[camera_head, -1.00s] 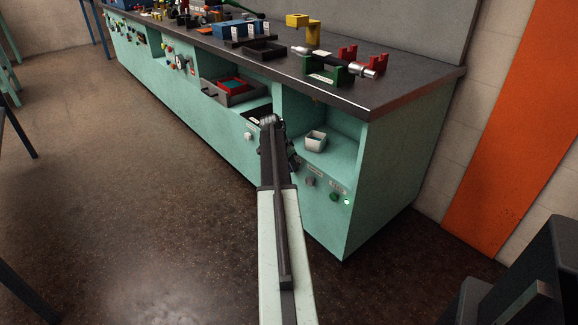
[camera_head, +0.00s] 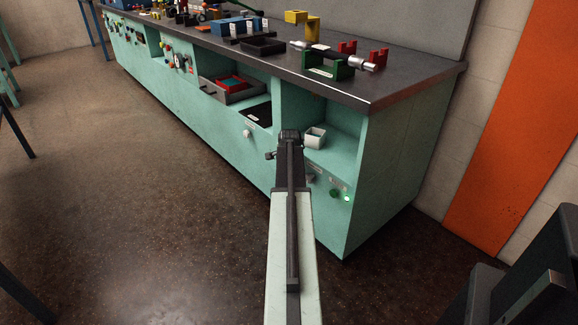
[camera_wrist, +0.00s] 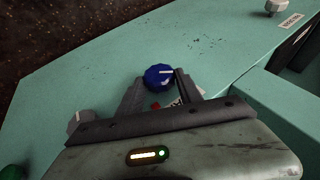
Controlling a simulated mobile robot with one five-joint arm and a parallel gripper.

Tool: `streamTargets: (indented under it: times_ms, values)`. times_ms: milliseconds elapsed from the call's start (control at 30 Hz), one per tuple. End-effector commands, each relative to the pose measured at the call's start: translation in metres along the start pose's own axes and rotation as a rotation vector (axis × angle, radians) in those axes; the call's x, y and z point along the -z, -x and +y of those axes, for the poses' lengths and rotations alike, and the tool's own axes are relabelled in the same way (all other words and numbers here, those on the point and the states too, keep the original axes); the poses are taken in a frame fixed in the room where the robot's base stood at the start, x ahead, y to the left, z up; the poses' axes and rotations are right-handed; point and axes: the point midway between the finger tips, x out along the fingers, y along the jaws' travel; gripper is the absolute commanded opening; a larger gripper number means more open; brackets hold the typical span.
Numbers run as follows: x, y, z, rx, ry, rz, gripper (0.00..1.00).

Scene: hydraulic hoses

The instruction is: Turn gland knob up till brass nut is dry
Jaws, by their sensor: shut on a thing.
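In the wrist view a blue round knob (camera_wrist: 158,77) with a white pointer line sits on the teal panel, between the fingertips of my gripper (camera_wrist: 155,84). The gripper is shut on this knob. A small red spot (camera_wrist: 155,105) and a partly covered label show between the fingers. In the head view my gripper (camera_head: 286,147) is at the bench front, and the knob is hidden there behind my arm. I cannot make out a brass nut or any wetness on it.
A white knob (camera_head: 248,134) is on the panel to the left. A grey knob (camera_head: 310,180), a green button (camera_head: 334,193) and a lit green lamp (camera_head: 347,198) are to the right. A white cup (camera_head: 315,138) stands in the open bay.

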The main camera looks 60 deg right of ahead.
Motion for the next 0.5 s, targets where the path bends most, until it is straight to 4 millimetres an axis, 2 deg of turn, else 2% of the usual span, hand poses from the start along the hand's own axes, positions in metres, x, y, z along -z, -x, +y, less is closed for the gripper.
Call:
streamTargets:
  times_ms: [500]
  values:
    - [0.0003, -0.0002, -0.0023, 0.084, -0.033, 0.000, 0.02]
